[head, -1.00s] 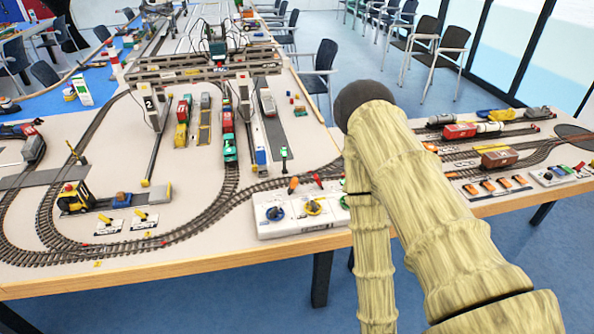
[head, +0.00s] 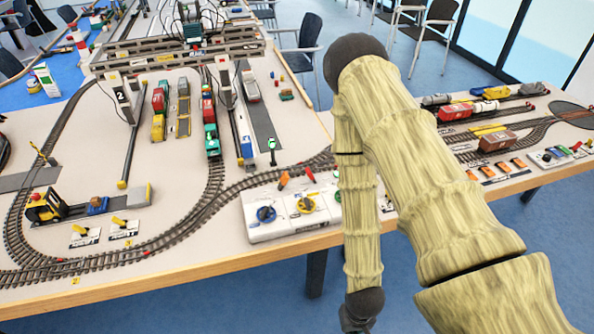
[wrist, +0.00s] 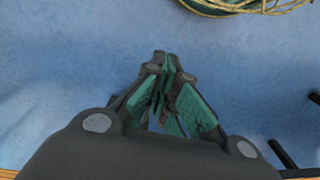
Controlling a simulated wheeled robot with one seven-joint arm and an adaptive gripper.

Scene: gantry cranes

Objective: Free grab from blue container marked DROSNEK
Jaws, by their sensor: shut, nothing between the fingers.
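My gripper (wrist: 166,68) shows in the wrist view with its green-padded fingers together and nothing between them. It is over blue floor, with no container near it in that view. In the head view my arm crosses the right of the table and the gripper cannot be made out. No DROSNEK marking can be read. A small blue block (head: 98,205) sits on the grey siding beside a yellow and black forklift-like vehicle (head: 45,207). A blue and white piece (head: 246,147) stands by the crane lane. I cannot tell which is the container.
A model railway table (head: 190,262) fills the left and middle. A white control panel (head: 290,208) stands at its front edge. A crane leg marked 2 (head: 121,97) and coloured wagons (head: 210,125) stand behind. Cable coils (wrist: 245,5) lie at the wrist view's top.

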